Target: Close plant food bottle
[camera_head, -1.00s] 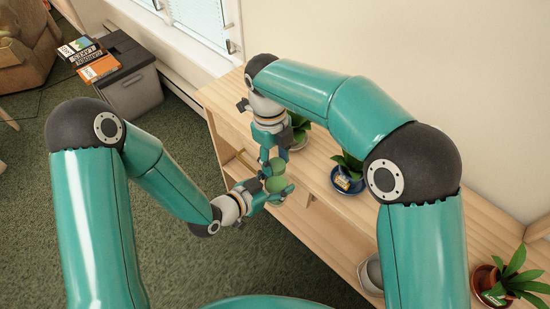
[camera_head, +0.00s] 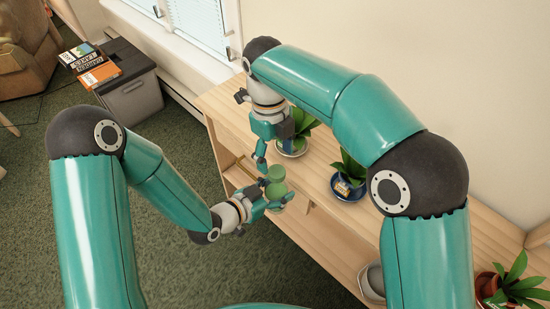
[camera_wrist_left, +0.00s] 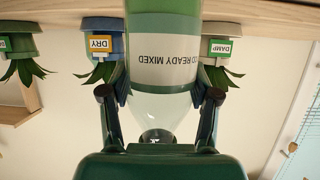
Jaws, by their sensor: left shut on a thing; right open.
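The plant food bottle (camera_head: 275,190) is upright in my left gripper (camera_head: 278,201), out in front of the wooden shelf. In the left wrist view, which is upside down, the bottle (camera_wrist_left: 163,62) has a white label reading "READY MIXED", green contents and a clear tapering shoulder. The left fingers (camera_wrist_left: 158,105) sit on both sides of it. A round green cap (camera_head: 275,172) shows at the bottle's top; whether it is fully seated is too small to tell. My right gripper (camera_head: 262,162) is open just above and left of the cap, apparently apart from it.
Potted plants stand on the wooden shelf: one behind my right gripper (camera_head: 291,146), one in a blue pot (camera_head: 348,188), one at the lower right (camera_head: 487,287). The wrist view shows "DRY" (camera_wrist_left: 100,44) and "DAMP" (camera_wrist_left: 220,47) tags. A grey bin (camera_head: 133,98) stands far left.

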